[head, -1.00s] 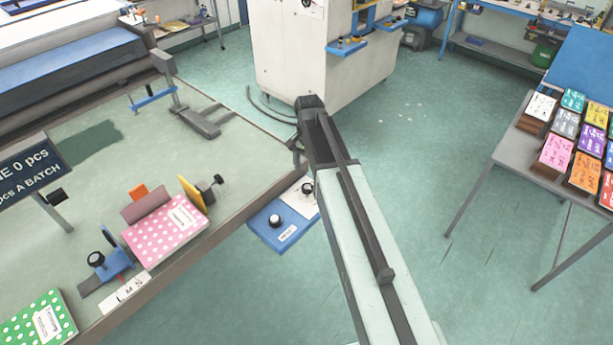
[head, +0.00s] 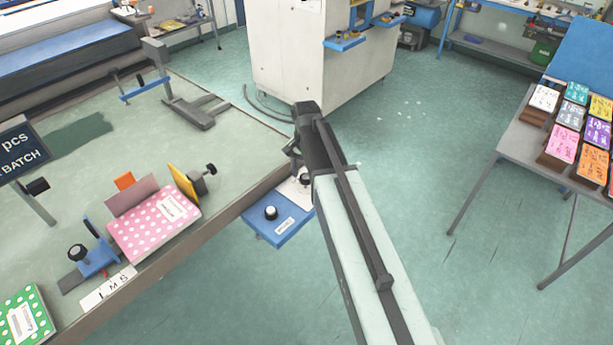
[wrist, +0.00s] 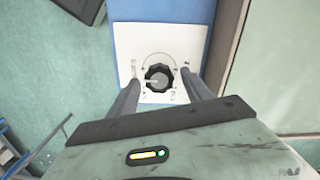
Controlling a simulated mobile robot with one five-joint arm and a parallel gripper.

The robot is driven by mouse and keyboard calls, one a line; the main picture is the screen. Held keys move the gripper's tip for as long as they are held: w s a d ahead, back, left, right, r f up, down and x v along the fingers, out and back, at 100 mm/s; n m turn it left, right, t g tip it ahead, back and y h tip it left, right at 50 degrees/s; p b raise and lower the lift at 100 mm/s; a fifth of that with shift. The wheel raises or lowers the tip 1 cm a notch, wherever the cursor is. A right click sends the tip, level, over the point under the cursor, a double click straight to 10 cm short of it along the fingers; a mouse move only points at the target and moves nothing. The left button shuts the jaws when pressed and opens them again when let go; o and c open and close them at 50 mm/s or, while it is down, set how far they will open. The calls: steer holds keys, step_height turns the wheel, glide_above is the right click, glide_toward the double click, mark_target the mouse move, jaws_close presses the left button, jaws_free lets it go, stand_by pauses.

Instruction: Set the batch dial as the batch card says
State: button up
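In the wrist view a black knurled dial (wrist: 158,80) with a pale pointer mark pointing left sits on a white plate (wrist: 185,35) with small markings, too small to read. My gripper (wrist: 160,80) is open, with one finger on each side of the dial and a visible gap to it. A dark sign (head: 22,150) at the left edge is cut off; "pcs" and "BATCH" are legible.
The green worktable (head: 100,190) holds a pink dotted notebook (head: 155,222) in a fixture and a green one (head: 25,320). A table of coloured cards (head: 520,150) stands right. Floor between is clear.

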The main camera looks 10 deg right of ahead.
steer(key=c, duration=1)
steer(key=shift+d, duration=0.15)
jaws_close()
